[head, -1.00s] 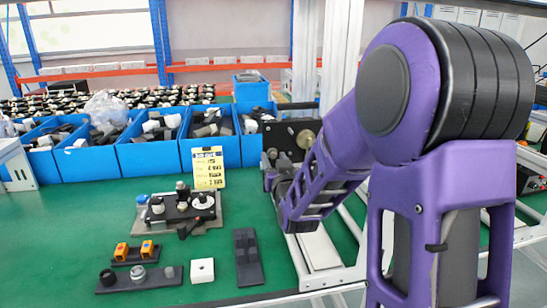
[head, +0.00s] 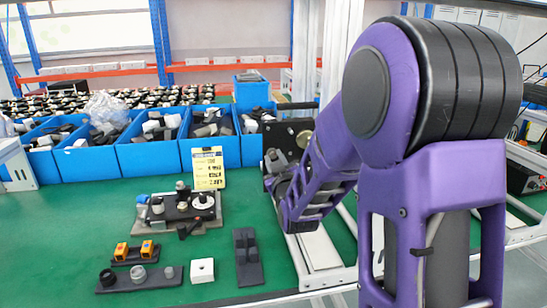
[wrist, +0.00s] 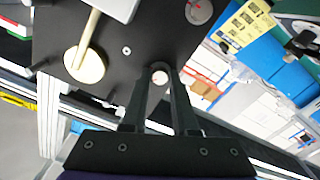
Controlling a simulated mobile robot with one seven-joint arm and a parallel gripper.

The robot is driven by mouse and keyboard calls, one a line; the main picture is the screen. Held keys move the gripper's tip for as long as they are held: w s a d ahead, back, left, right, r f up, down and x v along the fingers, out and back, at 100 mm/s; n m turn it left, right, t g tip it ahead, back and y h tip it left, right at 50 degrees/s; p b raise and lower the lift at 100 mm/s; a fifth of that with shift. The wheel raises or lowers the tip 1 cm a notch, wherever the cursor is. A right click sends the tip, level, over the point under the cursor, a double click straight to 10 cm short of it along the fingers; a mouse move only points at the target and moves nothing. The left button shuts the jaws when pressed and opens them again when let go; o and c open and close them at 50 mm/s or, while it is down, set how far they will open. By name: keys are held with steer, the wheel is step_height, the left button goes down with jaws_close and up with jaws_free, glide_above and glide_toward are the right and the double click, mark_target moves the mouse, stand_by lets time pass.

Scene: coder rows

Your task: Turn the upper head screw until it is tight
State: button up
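The upright black plate (head: 277,131) stands at the right of the green bench, partly covered by my arm in the head view. In the wrist view the plate (wrist: 55,30) fills the upper middle. A round head screw (wrist: 160,77) with a pale face sits between my fingertips. A similar round screw head (wrist: 199,10) is at the upper right; I cannot tell from this view which is higher on the machine. My gripper (wrist: 160,72) has both fingers close against the sides of the first head, shut on it as far as I can see.
A pale brass-coloured wheel (wrist: 84,64) with a rod is left of my fingers. A yellow label card (head: 208,168), blue bins (head: 150,158) and a small fixture (head: 182,208) are on the bench. A white block (head: 202,270) and dark parts (head: 140,279) lie in front.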

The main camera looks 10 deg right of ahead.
jaws_close()
steer(key=m, duration=0.4)
steer(key=shift+m, duration=0.3)
steer(key=m, duration=0.5)
steer(key=shift+w, duration=0.1)
steer(key=shift+o, duration=2.1)
jaws_free()
